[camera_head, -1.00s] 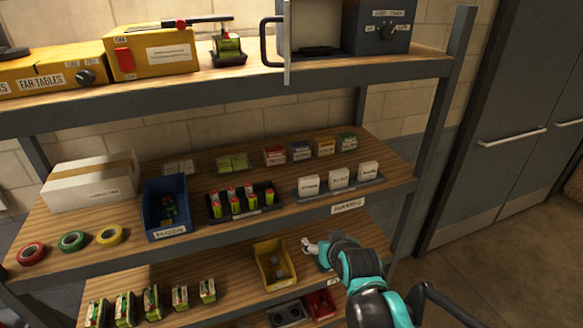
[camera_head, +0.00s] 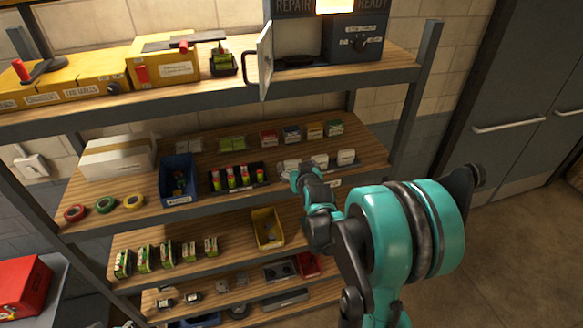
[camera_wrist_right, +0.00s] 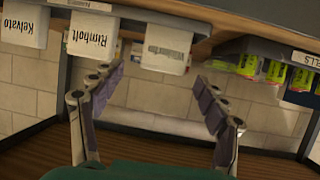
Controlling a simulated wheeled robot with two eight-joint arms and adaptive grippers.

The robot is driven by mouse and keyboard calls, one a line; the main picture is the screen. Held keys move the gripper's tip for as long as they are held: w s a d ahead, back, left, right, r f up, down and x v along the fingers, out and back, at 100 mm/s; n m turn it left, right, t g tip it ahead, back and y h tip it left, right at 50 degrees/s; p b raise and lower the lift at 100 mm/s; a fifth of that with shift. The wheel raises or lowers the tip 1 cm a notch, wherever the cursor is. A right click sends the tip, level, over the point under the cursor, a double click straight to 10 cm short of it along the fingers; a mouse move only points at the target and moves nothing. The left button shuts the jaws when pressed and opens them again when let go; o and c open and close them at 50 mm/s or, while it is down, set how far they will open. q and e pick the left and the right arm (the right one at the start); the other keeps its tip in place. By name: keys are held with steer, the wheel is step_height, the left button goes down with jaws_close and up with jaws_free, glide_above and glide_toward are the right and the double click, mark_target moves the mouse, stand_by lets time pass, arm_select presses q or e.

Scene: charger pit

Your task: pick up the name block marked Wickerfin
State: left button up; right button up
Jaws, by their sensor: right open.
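Three white name blocks stand in a row on a dark strip on the middle shelf. In the right wrist view, which is upside down, they read Kelvato (camera_wrist_right: 22,24), Rimholt (camera_wrist_right: 93,36) and, less clearly, Wickerfin (camera_wrist_right: 166,48). The Wickerfin block is the leftmost one in the head view (camera_head: 288,165), partly covered by my right gripper (camera_head: 298,174). My right gripper is open and empty; in the wrist view its fingers (camera_wrist_right: 158,78) are spread towards the Wickerfin block, apart from it. My left gripper is out of view.
A black tray of green and red cells (camera_head: 262,175) stands just left of the blocks, and a blue bin (camera_head: 178,196) further left. Small coloured boxes (camera_head: 291,134) stand behind. The upper shelf (camera_head: 190,102) overhangs; a yellow bin (camera_head: 267,240) sits on the shelf below.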

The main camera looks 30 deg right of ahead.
mark_target(294, 164)
steer(key=shift+f+p+x, duration=0.2)
steer(key=shift+p+x, duration=0.25)
steer(key=shift+x, duration=1.85)
steer(key=shift+s+a+r, duration=0.1)
steer(key=shift+s+a, duration=0.1)
steer(key=shift+c, duration=0.6)
steer(key=c, duration=1.1)
